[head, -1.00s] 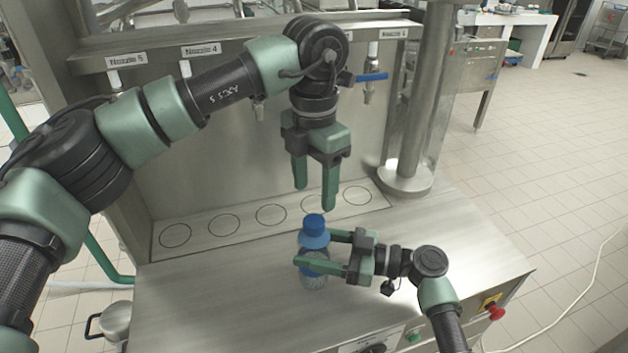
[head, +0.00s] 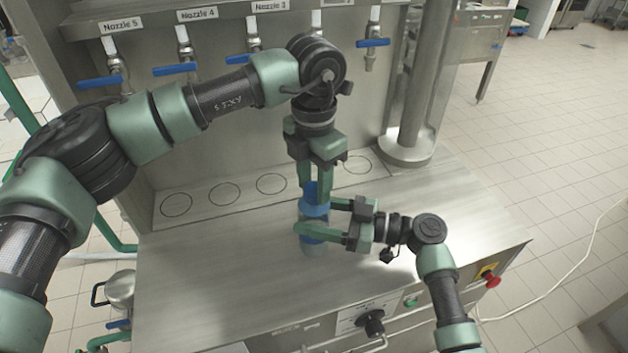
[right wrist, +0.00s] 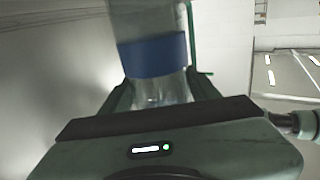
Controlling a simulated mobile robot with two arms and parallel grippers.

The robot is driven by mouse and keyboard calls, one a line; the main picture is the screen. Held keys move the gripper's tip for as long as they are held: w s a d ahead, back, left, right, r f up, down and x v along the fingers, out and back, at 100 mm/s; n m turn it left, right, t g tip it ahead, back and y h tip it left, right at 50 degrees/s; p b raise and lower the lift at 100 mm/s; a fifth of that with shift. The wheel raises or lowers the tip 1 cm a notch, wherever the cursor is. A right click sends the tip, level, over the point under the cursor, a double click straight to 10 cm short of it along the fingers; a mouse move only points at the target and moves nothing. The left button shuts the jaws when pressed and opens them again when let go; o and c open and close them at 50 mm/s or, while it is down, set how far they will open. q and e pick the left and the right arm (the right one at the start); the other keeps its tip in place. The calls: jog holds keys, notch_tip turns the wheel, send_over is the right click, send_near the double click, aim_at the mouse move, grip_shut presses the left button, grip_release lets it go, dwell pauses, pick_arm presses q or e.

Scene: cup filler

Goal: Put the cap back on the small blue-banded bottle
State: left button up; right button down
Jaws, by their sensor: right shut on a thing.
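The small clear bottle (head: 312,249) stands upright on the steel counter, partly hidden by my right gripper. Its blue band also shows in the right wrist view (right wrist: 153,57); the bottle's top is cut off there. The blue cap (head: 311,191) is at the bottle's top, partly hidden by the left fingers; whether it is seated cannot be told. My right gripper (head: 318,222) is shut on the bottle from the right. My left gripper (head: 316,194) points straight down, its fingers at the cap; whether they grip it is unclear.
The counter (head: 220,275) is clear to the left of the bottle. Marked circles (head: 224,194) line its back, below nozzles with blue handles (head: 175,69). A steel post (head: 412,90) stands at the back right. A red knob (head: 492,281) is at the front right.

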pick_arm(q)
grip_shut()
jog(key=o, duration=1)
grip_release()
jog(key=shift+r, duration=0.1)
pick_arm(e)
jog(key=shift+c, duration=1.5)
grip_release()
pick_arm(q)
notch_tip(320, 180, up, 12)
jog(key=shift+f, duration=0.1)
